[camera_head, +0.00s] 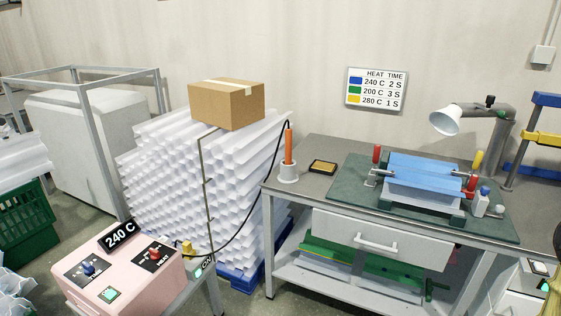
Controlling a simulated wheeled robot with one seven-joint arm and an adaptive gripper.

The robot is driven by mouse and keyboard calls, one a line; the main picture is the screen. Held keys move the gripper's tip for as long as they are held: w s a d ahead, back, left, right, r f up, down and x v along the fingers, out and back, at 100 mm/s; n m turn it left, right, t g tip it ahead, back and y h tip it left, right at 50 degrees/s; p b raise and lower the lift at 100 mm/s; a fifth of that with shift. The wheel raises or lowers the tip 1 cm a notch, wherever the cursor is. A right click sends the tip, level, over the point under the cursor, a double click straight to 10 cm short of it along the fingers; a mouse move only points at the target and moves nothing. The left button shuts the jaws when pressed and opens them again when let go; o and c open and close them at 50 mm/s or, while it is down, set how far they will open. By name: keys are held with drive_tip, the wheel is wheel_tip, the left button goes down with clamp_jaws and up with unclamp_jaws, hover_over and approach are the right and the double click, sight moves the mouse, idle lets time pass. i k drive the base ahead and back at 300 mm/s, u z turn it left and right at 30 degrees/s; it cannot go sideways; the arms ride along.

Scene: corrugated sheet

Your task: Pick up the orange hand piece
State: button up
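The orange hand piece (288,147) stands upright in a white cup-like holder (288,174) at the left end of the grey workbench (325,152). Its lower end is hidden inside the holder. A black cord (262,206) runs from its top, down past the stacked white sheets, toward the pink control box (124,272). My gripper cannot be made out in this view. Only a yellowish part, cut off by the frame, shows at the lower right edge, and I cannot tell what it is.
A small dark tray with a yellow pad (322,167) lies right of the holder. A green mat (350,185) carries a clamp fixture with blue sheet (425,165). A lamp (446,120) stands behind. White sheets (195,190) with a cardboard box (227,104) on top stand close left.

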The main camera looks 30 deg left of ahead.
sight(289, 132)
drive_tip(key=k, duration=0.65)
drive_tip(key=u, duration=0.75)
drive_tip(key=i, duration=0.75)
drive_tip(key=u, duration=0.35)
